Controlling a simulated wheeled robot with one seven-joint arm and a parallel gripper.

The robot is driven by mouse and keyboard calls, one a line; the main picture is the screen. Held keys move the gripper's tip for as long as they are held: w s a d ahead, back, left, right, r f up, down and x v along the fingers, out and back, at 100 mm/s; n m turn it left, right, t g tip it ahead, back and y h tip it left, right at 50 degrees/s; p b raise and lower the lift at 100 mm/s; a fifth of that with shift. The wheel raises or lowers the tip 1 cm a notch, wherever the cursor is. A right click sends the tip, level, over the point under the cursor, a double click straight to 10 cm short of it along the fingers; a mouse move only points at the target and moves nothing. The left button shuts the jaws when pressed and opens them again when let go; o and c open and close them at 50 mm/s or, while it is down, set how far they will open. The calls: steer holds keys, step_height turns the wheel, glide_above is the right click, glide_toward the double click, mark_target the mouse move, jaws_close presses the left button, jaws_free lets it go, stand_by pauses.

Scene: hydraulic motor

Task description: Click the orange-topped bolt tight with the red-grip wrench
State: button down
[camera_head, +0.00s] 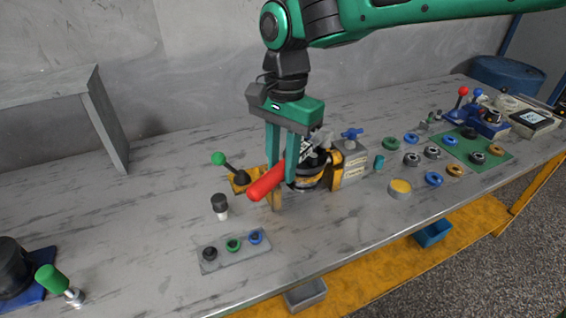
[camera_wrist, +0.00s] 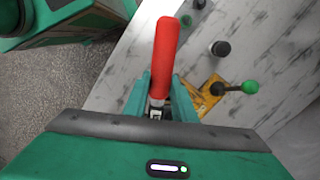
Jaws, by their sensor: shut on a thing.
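The red-grip wrench (camera_head: 267,182) is held between the fingers of my gripper (camera_head: 283,180), which is shut on it in front of the motor. Its red handle (camera_wrist: 165,50) points away from my gripper in the wrist view. The hydraulic motor (camera_head: 308,172), dark with yellow and grey parts, stands right behind and beside my fingers. The wrench's head and the orange-topped bolt are hidden or too small to make out.
A green-knobbed lever (camera_head: 219,159) on a yellow base stands left of my gripper; a black-capped piece (camera_head: 220,206) is nearby. A grey plate (camera_head: 232,252) with several rings lies in front. Several rings and a green mat (camera_head: 490,143) lie right. The table's left middle is clear.

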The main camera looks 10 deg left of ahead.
steer(key=shift+a+r, duration=0.1)
steer(key=shift+r, duration=1.9)
steer(key=shift+s+a, duration=0.1)
steer(key=shift+s, duration=0.1)
